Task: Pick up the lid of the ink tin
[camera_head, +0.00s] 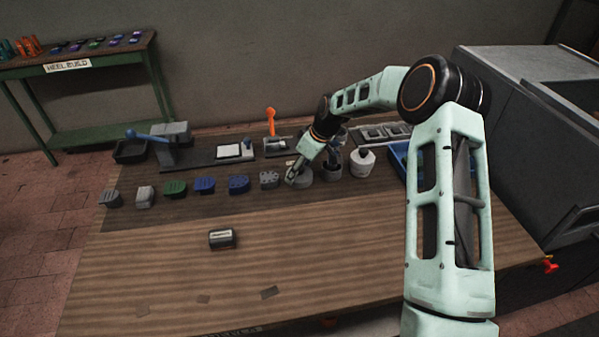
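A low round grey tin (304,179), which looks like the ink tin, stands on the wooden bench right of the row of blocks. My gripper (292,176) reaches down from the upper right to the tin's left side, at about its top. The gripper partly covers the tin, and the lid cannot be told apart from the body. The fingers are too small to show whether they are open, shut or touching the lid.
Several heel blocks (205,185) stand in a row to the left. A dark cup (332,172) and a white bottle (362,163) stand close on the right. A blue tray (398,160) lies beyond them. A small labelled block (221,239) sits in front; the front bench is mostly clear.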

